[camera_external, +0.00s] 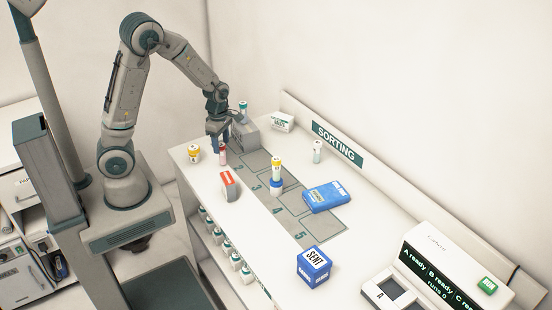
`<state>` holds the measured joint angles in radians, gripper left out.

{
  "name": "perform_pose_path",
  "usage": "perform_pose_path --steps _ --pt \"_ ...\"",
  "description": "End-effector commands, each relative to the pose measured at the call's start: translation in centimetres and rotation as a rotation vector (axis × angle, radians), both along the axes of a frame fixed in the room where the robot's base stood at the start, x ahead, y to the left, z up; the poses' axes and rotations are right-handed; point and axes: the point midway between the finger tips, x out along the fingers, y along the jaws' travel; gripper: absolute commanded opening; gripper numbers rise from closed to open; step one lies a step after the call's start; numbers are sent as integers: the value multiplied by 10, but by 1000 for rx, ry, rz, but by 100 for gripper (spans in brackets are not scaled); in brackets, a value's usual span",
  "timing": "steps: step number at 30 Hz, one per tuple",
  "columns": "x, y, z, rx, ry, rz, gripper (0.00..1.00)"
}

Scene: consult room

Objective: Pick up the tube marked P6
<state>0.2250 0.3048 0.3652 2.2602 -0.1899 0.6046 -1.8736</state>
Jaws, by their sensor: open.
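Several tubes stand on the white counter, and their marks are too small to read, so I cannot tell which is P6. A red-and-white tube (223,157) stands directly below and beside my gripper (219,141), partly hidden by it. My gripper points down and is open, its fingers close to that tube; I cannot tell whether they touch it. A yellow-capped tube (276,174) stands upright on a blue base on the counter's marked strip. A white tube with a teal cap (317,151) stands farther back. A teal-capped tube (243,109) stands at the grey rack (246,136).
A yellow-topped jar (194,154) stands left of my gripper, and a red-and-white box (229,186) in front. A blue flat case (326,197), a blue "SENT" box (314,267) and a machine (425,275) are farther right.

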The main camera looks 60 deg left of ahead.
Motion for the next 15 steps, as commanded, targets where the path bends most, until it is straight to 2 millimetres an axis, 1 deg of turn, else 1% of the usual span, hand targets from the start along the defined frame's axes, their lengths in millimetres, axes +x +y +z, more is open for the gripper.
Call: perform_pose_path --steps 1,8,15 --pt "0 0 -6 0 1 1 53" --pt "0 2 -18 1 2 1 53" --pt "1 4 -49 1 3 1 53"
